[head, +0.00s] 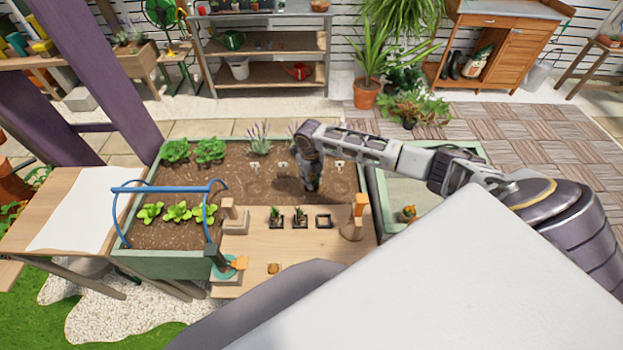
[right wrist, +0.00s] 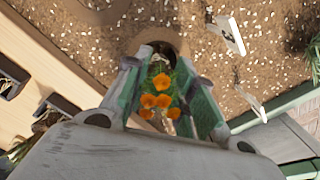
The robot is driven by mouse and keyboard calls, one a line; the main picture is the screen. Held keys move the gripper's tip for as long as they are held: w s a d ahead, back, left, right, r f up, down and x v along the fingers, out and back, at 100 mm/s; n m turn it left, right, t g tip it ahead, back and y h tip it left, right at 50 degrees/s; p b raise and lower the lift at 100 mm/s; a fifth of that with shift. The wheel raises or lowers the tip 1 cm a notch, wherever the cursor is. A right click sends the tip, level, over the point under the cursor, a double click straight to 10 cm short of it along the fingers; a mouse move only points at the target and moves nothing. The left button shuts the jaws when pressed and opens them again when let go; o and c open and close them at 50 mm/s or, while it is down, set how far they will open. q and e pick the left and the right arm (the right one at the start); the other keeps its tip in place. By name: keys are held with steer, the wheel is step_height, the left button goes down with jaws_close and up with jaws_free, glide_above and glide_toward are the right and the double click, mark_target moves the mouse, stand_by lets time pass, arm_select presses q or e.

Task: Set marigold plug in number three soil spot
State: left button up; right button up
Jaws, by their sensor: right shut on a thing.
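The marigold plug shows orange flowers (right wrist: 155,101) and green leaves between the fingers of my right gripper (right wrist: 168,85) in the right wrist view. In the head view my right gripper (head: 311,188) points down over the soil bed (head: 225,180), and the plug cannot be made out there. A round hollow in the soil (right wrist: 165,46) lies just beyond the fingertips. My left gripper is not visible.
Lavender (head: 259,138) stands at the bed's back, leafy plants (head: 208,150) at its left. A blue hoop frame (head: 165,188) rises at the front left. Small black pots (head: 299,217) and an empty square holder (head: 323,221) sit on the wooden board (head: 300,250).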

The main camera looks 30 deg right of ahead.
steer(key=shift+f+b, duration=0.4)
steer(key=shift+f, duration=0.6)
stand_by(0.7)
steer(key=o, duration=0.7)
steer(key=shift+o, duration=0.6)
steer(key=o, duration=0.5)
steer(key=shift+c, duration=0.2)
steer(key=shift+r, duration=0.15)
steer(key=shift+r+p, duration=4.15)
steer(key=shift+r, duration=0.3)
